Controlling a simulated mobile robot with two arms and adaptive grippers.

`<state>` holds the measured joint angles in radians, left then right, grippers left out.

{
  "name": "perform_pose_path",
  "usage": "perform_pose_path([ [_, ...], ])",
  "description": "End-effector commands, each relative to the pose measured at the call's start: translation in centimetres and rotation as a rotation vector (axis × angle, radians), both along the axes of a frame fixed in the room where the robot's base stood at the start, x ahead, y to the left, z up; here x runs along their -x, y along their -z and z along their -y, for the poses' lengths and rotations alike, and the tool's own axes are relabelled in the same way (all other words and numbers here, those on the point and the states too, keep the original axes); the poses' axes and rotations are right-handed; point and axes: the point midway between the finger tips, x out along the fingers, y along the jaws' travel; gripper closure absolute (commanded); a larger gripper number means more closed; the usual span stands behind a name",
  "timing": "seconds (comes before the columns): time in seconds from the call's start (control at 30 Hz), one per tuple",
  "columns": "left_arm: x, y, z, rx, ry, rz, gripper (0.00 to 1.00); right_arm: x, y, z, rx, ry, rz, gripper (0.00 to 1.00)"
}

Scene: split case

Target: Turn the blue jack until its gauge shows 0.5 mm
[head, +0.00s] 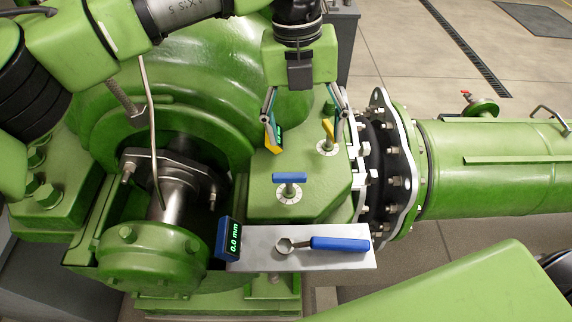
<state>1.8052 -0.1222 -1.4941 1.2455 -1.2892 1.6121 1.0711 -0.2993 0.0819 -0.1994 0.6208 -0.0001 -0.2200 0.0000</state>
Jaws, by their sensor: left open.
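The blue jack (289,178) is a small blue T-handle above a round white dial on the green casing. Its handle lies roughly left to right. The blue gauge (229,239) stands at the left end of a metal plate and reads 0.0 mm. My left gripper (305,125) is open and points down, above and behind the blue jack, apart from it. My right gripper is not in view.
A yellow jack (328,132) and a yellow gauge (273,138) are close to my left fingertips. A blue-handled wrench (338,244) lies on the metal plate (360,262) in front. A bolted flange (398,165) stands right of the casing, and a shaft (172,203) lies left.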

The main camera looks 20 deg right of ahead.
Motion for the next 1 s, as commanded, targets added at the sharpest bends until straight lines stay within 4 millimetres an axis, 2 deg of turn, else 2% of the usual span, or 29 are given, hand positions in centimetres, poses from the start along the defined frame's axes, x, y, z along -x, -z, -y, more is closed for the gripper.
perform_pose_path([
  [0.1,-1.5,-0.6,-1.9,-0.08,-0.04,0.054,0.31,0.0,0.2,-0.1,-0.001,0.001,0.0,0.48],
  [0.27,-1.7,0.3,-2.3,-0.096,-0.048,0.06,0.31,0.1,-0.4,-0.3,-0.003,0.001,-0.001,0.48],
  [0.37,-1.6,1.9,-2.3,-0.095,-0.045,0.057,0.31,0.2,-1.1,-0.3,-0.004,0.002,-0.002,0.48],
  [0.7,-1.5,9.0,-2.2,-0.093,-0.044,0.055,0.31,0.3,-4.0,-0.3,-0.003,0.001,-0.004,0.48],
  [0.83,-1.5,11.0,-2.2,-0.093,-0.044,0.056,0.31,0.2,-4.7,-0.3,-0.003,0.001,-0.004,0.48],
  [1.0,-1.5,12.6,-2.2,-0.091,-0.044,0.056,0.31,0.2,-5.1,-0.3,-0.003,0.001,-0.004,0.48],
])
